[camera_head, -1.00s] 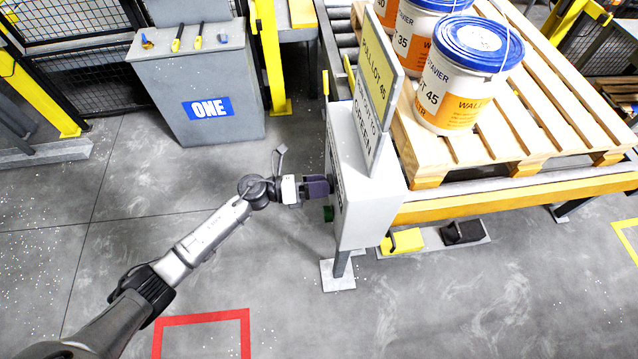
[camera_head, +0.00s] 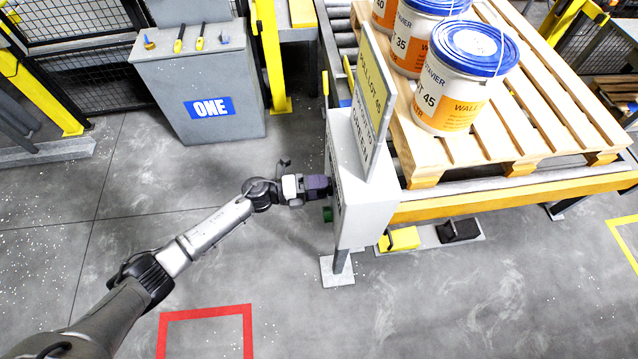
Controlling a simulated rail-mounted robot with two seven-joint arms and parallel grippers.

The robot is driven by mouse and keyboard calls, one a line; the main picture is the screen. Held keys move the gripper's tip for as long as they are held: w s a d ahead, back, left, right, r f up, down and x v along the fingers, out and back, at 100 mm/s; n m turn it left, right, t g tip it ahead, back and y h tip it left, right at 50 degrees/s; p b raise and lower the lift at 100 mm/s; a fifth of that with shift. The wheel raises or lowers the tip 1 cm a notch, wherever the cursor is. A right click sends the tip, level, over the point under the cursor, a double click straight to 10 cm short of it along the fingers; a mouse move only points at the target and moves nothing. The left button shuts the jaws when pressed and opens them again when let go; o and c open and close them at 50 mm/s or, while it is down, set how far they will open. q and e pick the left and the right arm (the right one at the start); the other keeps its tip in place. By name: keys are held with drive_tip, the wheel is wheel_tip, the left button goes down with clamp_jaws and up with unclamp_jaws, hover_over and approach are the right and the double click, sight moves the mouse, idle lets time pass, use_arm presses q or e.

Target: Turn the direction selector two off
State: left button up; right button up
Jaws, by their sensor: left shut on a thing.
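A white control box (camera_head: 368,215) stands on a post at the end of the conveyor. Its front faces left and shows almost edge-on. My left gripper (camera_head: 322,187) is against that front and shut on the direction selector, which the fingers hide. The selector's setting and its label cannot be read from here. A green button (camera_head: 327,214) sticks out of the same face, just below the gripper. My right gripper is not in view.
A sign (camera_head: 370,105) stands on top of the box. Behind it, pails (camera_head: 450,90) stand on a wooden pallet (camera_head: 520,130) on the conveyor. Yellow and black pedals (camera_head: 402,239) lie right of the post. A grey cabinet marked ONE (camera_head: 200,70) stands at the back left. Open floor lies between.

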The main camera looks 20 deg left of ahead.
use_arm(q)
drive_tip(key=shift+n, duration=0.6)
drive_tip(key=shift+p, duration=0.3)
drive_tip(key=o, duration=0.9)
drive_tip(key=shift+o, duration=0.2)
drive_tip(key=shift+a, duration=0.1)
drive_tip(key=b+v, duration=0.2)
drive_tip(key=v, duration=1.1)
drive_tip(key=shift+s+a, duration=0.25)
